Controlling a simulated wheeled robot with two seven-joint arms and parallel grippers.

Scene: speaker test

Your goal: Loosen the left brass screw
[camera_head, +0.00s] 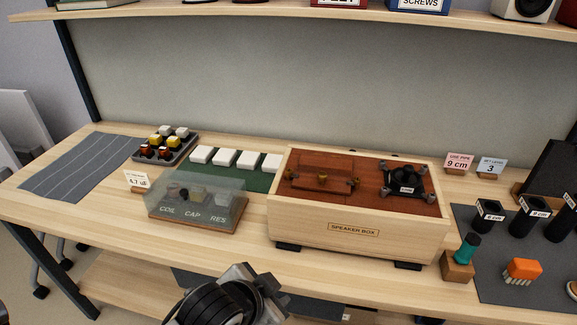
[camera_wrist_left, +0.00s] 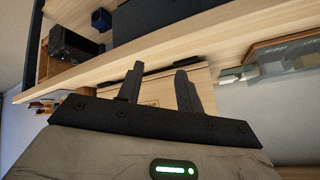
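The speaker box (camera_head: 315,231) is a pale wooden case with a red-brown top, standing on the workbench. A clear cover plate (camera_head: 338,164) lies on the left part of its top. The left brass screw (camera_head: 295,174) is at the plate's left edge; another brass screw (camera_head: 354,184) is at the right edge. A small brass-coloured part (camera_head: 322,178) shows between them. My left gripper (camera_head: 262,281) is low in front of the bench, well apart from the box. In the left wrist view its two fingers (camera_wrist_left: 159,86) are spread with nothing between them. My right gripper is out of view.
A clear-lidded tray (camera_head: 198,203) stands left of the box. A teal-handled tool (camera_head: 467,247) in a wooden block and an orange brush (camera_head: 522,269) are at right.

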